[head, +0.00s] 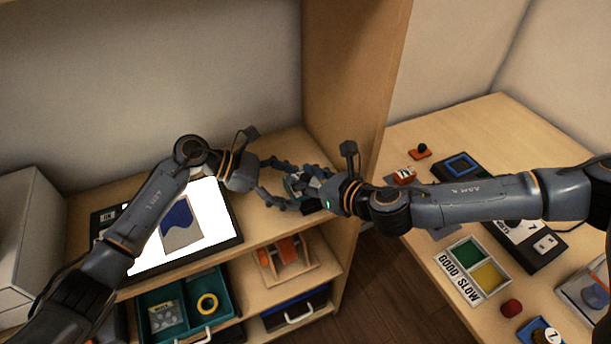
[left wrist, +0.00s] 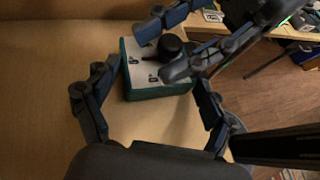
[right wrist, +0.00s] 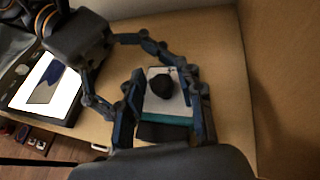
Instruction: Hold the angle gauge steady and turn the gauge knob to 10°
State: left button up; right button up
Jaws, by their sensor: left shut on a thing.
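The angle gauge (head: 297,184) is a teal box with a pale marked face and a round black knob (left wrist: 170,46). It stands on the wooden shelf top near its right end, mostly covered by my grippers in the head view. My left gripper (head: 272,182) is shut on the gauge, its fingers (left wrist: 158,80) against opposite sides of the box. My right gripper (right wrist: 165,80) is open over the face, with one finger on each side of the knob (right wrist: 162,86) and visible gaps. The knob's angle reading is too small to read.
A bright tablet (head: 224,202) lies on the shelf top left of the gauge. A wooden upright panel (head: 350,90) rises close behind and right of it. Teal and blue trays sit below. The right-hand table (head: 500,120) holds several items.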

pick_arm(q)
jog(key=shift+f, duration=0.15)
pick_arm(e)
grip_shut()
jog(key=shift+s+a+m+t+h, duration=0.1)
jog(key=shift+a+m+t+h, duration=0.05)
jog(key=shift+m+t+h, duration=0.2)
jog(key=m+t+h, duration=0.2)
jog(key=m+h, duration=0.2)
jog(key=shift+a, duration=0.1)
jog(key=m+h, duration=0.4)
jog(key=h, duration=0.1)
jog(key=shift+t, duration=0.25)
jog(key=shift+m+h, duration=1.65)
jog(key=shift+g, duration=0.4)
jog(key=shift+o, duration=1.9)
grip_release()
